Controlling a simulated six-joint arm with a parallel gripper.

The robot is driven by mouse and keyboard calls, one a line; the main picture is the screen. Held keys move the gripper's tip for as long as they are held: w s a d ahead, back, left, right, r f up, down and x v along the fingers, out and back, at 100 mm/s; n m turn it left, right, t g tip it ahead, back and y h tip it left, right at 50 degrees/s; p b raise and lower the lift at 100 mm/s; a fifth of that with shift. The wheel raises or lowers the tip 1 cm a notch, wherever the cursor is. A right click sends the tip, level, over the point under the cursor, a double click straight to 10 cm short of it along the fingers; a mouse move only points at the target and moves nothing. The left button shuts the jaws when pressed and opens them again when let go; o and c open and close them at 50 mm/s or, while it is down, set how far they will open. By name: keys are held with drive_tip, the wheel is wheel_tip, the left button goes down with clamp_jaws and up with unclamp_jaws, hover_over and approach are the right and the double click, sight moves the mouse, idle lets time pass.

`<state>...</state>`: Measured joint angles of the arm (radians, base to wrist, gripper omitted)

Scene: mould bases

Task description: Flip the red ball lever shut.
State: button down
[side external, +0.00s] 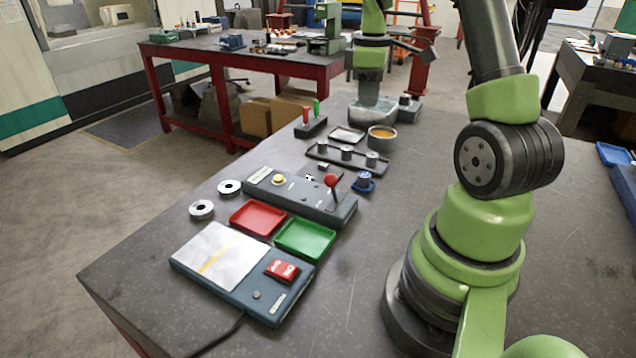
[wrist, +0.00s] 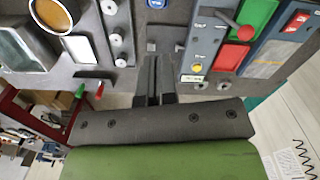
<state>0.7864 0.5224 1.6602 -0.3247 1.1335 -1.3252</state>
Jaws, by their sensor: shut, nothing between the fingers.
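The red ball lever (side external: 331,180) stands up from the right end of a blue-grey control box (side external: 290,193). Its dark stem looks close to upright in the side external view. In the wrist view the red ball (wrist: 245,33) shows at upper right, with the stem running up-left from it to the box (wrist: 203,50). My gripper (wrist: 154,60) is shut and empty in the wrist view. It appears to the left of the box and lever, apart from the ball. I cannot make out its fingers in the side external view.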

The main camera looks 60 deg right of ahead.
drive_tip(key=w+a+n+g+h, duration=0.3)
drive_tip(key=a+n+h, duration=0.85)
drive_tip(key=a, duration=1.75)
drive_tip(key=shift+n+t+y, duration=0.55)
drive_tip(key=shift+n+t, duration=0.25)
drive_tip(key=shift+n, duration=0.05)
drive_tip(key=f, duration=0.5)
drive_tip(key=shift+w+a+f, duration=0.15)
drive_tip(key=shift+w+a, duration=0.05)
drive_tip(key=shift+a, duration=0.1)
